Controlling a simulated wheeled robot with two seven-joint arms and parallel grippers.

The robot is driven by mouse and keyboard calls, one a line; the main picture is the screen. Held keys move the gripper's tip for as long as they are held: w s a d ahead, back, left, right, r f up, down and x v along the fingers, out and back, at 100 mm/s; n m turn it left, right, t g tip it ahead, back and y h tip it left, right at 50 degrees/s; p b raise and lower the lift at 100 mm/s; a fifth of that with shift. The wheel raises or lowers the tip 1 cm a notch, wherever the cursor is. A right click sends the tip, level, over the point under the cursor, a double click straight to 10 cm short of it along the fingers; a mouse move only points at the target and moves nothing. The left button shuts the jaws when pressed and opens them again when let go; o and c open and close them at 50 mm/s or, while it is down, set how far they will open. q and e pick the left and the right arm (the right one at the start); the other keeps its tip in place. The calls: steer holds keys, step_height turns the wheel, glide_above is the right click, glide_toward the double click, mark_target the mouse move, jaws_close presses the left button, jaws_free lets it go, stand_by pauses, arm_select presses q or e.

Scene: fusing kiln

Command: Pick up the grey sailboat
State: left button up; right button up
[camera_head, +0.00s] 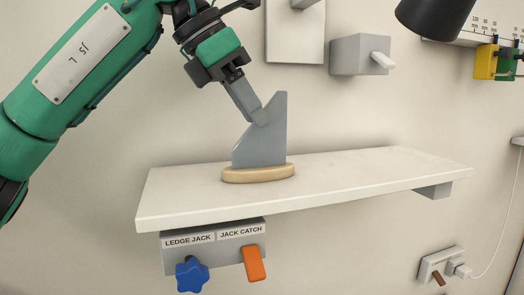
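The grey sailboat (271,142) has a tall grey sail on a tan wooden hull (258,174). It stands upright on the white ledge (370,172), left of its middle. My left gripper (258,117) comes down from the upper left, with its grey finger at the sloping left edge of the sail. The finger overlaps the sail in this view. Any finger behind the sail is hidden, so whether the gripper is closed on it is unclear. My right gripper is not in view.
Under the ledge is a panel labelled LEDGE JACK and JACK CATCH, with a blue knob (192,274) and an orange lever (254,263). A grey box with a handle (358,55) is on the wall above. The ledge's right part is clear.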

mark_target(265, 165)
arm_select(q)
steer(key=shift+d+f, duration=0.1)
steer(key=shift+f, duration=0.05)
steer(key=shift+d+f+p, duration=0.2)
steer(key=shift+f+p, duration=0.15)
steer(key=shift+p, duration=0.2)
steer(key=p+x, duration=0.1)
steer(key=x, duration=0.2)
steer(key=shift+w+f+p, duration=0.1)
steer(key=shift+f+p, duration=0.1)
steer(key=shift+p, duration=0.15)
steer(key=shift+w+d+f, duration=0.1)
steer(key=shift+d+f, duration=0.1)
steer(key=shift+f, duration=0.15)
steer(key=shift+c, duration=0.5)
jaws_close()
